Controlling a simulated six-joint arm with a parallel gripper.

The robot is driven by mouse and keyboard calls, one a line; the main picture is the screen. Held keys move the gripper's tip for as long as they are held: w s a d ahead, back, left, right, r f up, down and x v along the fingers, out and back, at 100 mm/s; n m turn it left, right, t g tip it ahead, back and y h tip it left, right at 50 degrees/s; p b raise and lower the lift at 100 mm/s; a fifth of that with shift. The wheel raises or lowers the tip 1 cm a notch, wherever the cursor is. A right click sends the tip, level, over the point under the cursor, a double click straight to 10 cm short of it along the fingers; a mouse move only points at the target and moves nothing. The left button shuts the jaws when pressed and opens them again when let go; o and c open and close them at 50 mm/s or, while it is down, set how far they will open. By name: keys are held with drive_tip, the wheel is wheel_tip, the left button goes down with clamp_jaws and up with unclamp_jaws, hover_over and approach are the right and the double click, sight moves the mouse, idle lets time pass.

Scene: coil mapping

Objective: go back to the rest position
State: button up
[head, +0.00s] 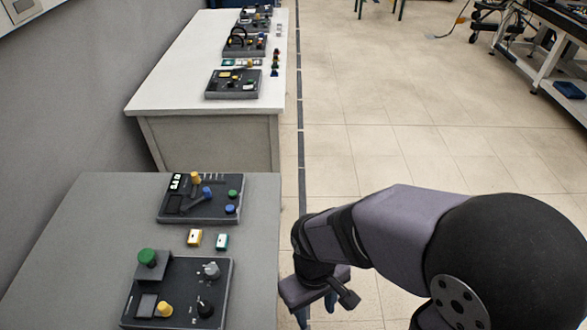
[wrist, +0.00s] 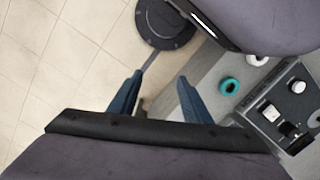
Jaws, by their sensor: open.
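My gripper (head: 315,308) hangs beyond the right edge of the near grey table, over the floor in the head view. In the wrist view my gripper (wrist: 160,80) shows two blue fingers apart with nothing between them. It touches none of the things on the table. My arm reaches in from the lower right of the head view.
A white-topped table (head: 165,85) with more panels stands behind. The floor (head: 380,150) is clear at centre.

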drive_tip(key=w+d+r+m, duration=0.1)
drive_tip(key=w+d+m, duration=0.1)
drive_tip(key=d, duration=0.3)
drive_tip(key=w+d+r+m+t, duration=0.1)
drive_tip(key=d+r+m, duration=0.1)
drive_tip(key=d, duration=0.3)
drive_tip(key=shift+w+d+m+y, duration=0.15)
drive_tip(key=shift+w+m+y, duration=0.2)
drive_tip(key=shift+m, duration=0.55)
idle(1.0)
